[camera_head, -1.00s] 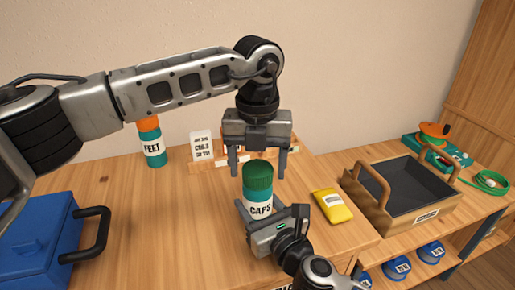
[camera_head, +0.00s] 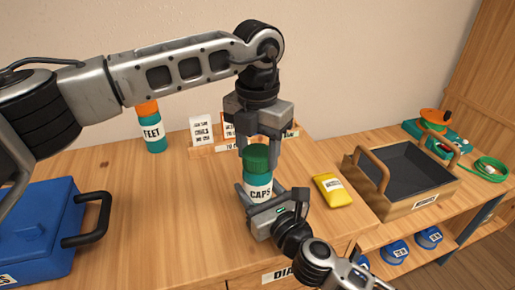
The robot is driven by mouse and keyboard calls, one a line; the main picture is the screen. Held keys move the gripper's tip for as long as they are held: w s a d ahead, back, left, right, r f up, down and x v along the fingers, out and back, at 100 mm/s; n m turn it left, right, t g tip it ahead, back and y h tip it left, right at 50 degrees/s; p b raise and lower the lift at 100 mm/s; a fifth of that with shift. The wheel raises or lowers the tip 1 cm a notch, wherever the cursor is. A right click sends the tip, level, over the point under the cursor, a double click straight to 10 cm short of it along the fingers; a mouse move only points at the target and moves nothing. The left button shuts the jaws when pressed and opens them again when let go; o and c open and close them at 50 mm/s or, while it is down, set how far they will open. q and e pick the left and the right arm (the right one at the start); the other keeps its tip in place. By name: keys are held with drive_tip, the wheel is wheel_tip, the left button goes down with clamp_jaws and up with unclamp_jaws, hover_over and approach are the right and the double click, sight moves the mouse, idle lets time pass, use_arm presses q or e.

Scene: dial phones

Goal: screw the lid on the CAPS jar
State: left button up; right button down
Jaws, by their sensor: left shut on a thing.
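The CAPS jar (camera_head: 258,187) stands upright on the table, teal with a white label. Its dark green lid (camera_head: 257,157) sits on top; I cannot tell how tightly it is seated. My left gripper (camera_head: 259,150) points straight down from above and is shut on the lid. My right gripper (camera_head: 267,207) is low at the jar, its fingers on either side of the jar's lower part. The jar hides part of these fingers, so I cannot tell if they press on it.
The FEET jar (camera_head: 151,132) with an orange lid stands back left. A card rack (camera_head: 208,150) is behind. A blue box (camera_head: 38,235) is at left. A yellow packet (camera_head: 332,189) and a wooden tray (camera_head: 395,208) are at right. The table's left middle is clear.

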use_arm(q)
drive_tip(key=m, duration=0.7)
drive_tip(key=shift+m, duration=0.4)
drive_tip(key=m, duration=0.5)
drive_tip(key=shift+m, duration=0.3)
drive_tip(key=o, duration=1.2)
wheel_tip(320, 180, up, 12)
use_arm(e)
drive_tip(key=shift+c, duration=2.4)
unclamp_jaws()
